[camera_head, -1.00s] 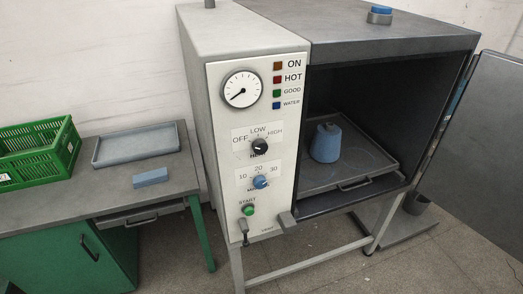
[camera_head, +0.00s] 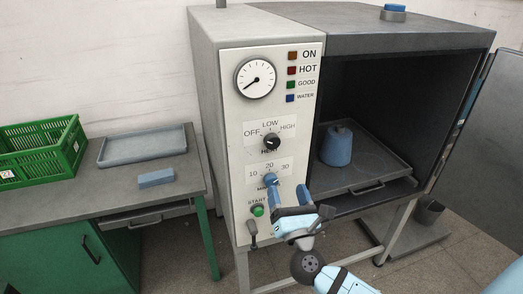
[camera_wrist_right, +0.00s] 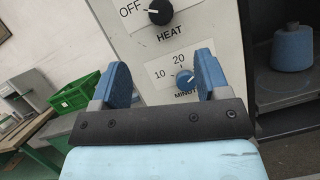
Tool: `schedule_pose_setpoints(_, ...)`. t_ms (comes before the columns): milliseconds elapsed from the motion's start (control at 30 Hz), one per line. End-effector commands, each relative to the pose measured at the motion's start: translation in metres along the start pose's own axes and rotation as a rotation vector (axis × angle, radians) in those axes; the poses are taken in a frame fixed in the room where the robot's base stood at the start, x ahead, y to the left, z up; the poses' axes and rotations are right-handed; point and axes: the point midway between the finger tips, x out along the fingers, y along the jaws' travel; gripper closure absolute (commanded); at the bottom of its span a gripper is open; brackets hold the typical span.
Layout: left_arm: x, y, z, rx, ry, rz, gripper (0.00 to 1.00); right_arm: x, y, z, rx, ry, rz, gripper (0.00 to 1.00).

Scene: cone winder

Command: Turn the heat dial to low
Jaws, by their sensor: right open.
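The heat dial (camera_head: 271,142) is a black knob on the light control panel, with OFF, LOW and HIGH printed around it. My right gripper (camera_head: 288,191) has blue fingers and is open and empty. It is in front of the panel, below the heat dial and close to the blue minutes dial (camera_head: 270,179). In the right wrist view the fingers (camera_wrist_right: 163,72) stand wide apart, with the heat dial above the gap, clear of both. My left gripper is not in view.
The green start button (camera_head: 258,211) and a small lever (camera_head: 252,230) are low on the panel. The open chamber right of the panel holds a blue cone (camera_head: 337,146) on a tray (camera_head: 365,172). Its door (camera_head: 490,135) stands open at the right. A table with a green crate (camera_head: 42,150) is left.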

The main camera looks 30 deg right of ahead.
Motion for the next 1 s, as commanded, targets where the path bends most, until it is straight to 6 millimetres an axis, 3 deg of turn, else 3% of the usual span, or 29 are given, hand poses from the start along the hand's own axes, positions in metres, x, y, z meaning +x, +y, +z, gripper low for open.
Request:
schedule_pose_setpoints(167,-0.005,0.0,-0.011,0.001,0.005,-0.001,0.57,0.022,0.001,0.004,-0.005,-0.005,0.001,0.31)
schedule_pose_setpoints(600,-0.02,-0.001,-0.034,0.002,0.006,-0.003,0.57,0.112,0.001,0.003,-0.001,-0.002,0.0,0.31)
schedule_pose_setpoints(800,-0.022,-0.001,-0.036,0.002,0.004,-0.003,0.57,0.132,0.001,0.002,0.0,-0.001,0.001,0.31)
schedule_pose_setpoints(1000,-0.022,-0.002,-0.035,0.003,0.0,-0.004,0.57,0.136,0.0,0.0,0.0,0.001,0.001,0.31)
